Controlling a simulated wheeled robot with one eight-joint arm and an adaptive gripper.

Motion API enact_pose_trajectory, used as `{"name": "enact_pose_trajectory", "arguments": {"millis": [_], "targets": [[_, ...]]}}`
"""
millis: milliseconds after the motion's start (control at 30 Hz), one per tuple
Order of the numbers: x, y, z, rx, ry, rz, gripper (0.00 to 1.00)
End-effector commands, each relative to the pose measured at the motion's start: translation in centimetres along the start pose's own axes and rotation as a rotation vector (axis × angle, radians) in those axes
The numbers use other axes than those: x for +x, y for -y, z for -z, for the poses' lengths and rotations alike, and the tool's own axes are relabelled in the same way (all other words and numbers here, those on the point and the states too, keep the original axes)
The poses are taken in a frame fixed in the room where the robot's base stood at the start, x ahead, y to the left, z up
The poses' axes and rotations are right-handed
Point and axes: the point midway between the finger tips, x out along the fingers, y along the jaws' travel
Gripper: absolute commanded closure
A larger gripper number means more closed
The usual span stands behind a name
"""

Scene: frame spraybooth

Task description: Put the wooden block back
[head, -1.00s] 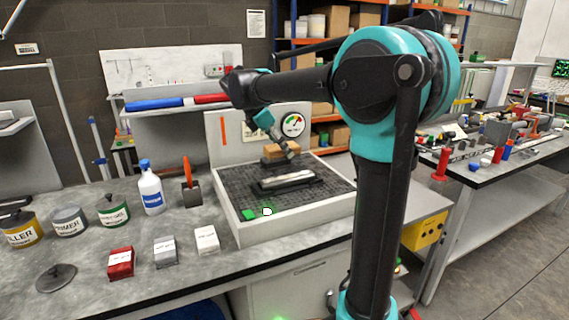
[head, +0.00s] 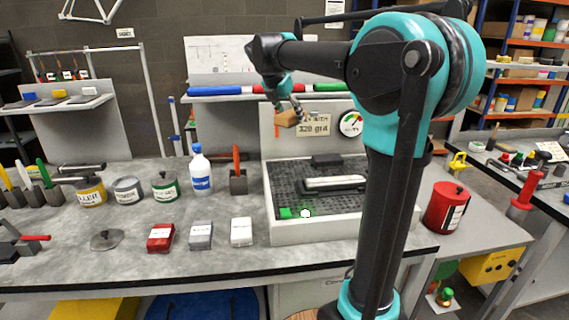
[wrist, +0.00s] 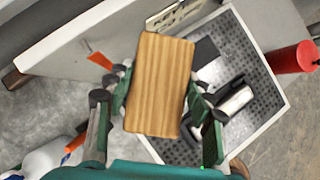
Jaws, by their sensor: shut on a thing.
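The wooden block (wrist: 161,85) is a light brown, grained slab with rounded edges. In the wrist view it sits between the two green-padded fingers of my gripper (wrist: 160,98), which is shut on it. In the head view the block (head: 287,119) hangs in the air above the back left of the spray tray, near the sign on the back panel, and my gripper (head: 297,109) is at its right. The tray (head: 312,230) has a white rim and a dark grid floor. The place the block belongs to cannot be told from these frames.
On the grid lie a dark block (head: 326,160), a pale bar on a dark holder (head: 334,183) and a small green block (head: 285,212). A white-blue bottle (head: 201,172) and an orange-handled tool in a holder (head: 238,180) stand left of the tray.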

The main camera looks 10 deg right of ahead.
Motion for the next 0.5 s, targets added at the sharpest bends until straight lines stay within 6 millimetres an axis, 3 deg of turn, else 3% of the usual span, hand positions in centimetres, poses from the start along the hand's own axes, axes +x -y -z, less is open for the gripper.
{"name": "enact_pose_trajectory", "arguments": {"millis": [300,500], "targets": [[6.7,0.0,4.3,0.002,0.0,0.001,0.74],[10.0,0.0,6.4,0.002,0.0,0.001,0.74]]}}
